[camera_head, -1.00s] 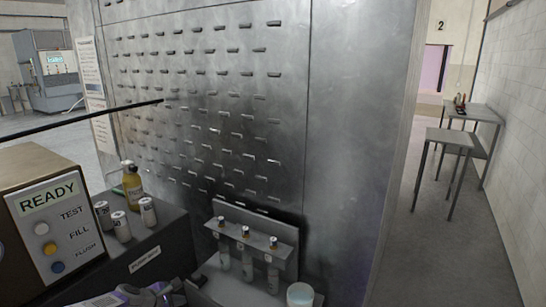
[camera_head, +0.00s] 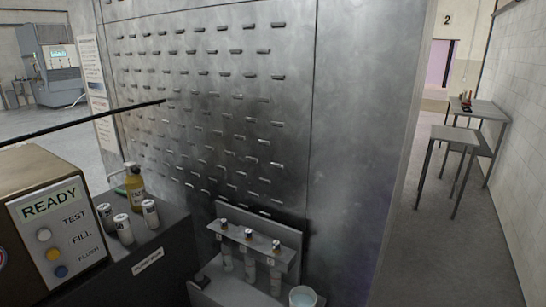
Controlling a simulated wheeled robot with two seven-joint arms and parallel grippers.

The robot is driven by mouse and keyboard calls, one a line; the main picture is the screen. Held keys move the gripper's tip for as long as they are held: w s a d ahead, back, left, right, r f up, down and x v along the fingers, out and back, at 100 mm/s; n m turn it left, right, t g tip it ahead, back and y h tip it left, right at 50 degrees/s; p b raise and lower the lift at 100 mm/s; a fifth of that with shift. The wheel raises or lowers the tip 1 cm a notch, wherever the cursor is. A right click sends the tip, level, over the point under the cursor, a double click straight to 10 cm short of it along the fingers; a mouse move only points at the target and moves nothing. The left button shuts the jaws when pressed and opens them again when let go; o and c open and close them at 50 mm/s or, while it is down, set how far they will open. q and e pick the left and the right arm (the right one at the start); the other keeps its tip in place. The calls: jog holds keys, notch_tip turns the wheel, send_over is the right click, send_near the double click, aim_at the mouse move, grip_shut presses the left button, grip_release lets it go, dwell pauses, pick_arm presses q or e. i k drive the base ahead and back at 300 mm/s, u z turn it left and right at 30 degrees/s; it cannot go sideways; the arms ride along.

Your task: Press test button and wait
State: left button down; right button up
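The control box (camera_head: 60,225) stands at the lower left and its display (camera_head: 50,203) reads READY. The white button beside the label TEST (camera_head: 44,235) is the top one. A yellow button (camera_head: 53,254) beside FILL and a blue button (camera_head: 61,271) beside FLUSH sit below it. Nothing touches the buttons in this view. Neither of my grippers is in view.
Several small labelled canisters (camera_head: 123,228) and an amber bottle (camera_head: 134,186) stand on the dark bench right of the box. A rack with vials (camera_head: 250,262) and a white cup (camera_head: 302,297) are at bottom centre. Metal tables (camera_head: 455,135) stand far right.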

aim_at(43, 234)
jog(key=u, duration=1.5)
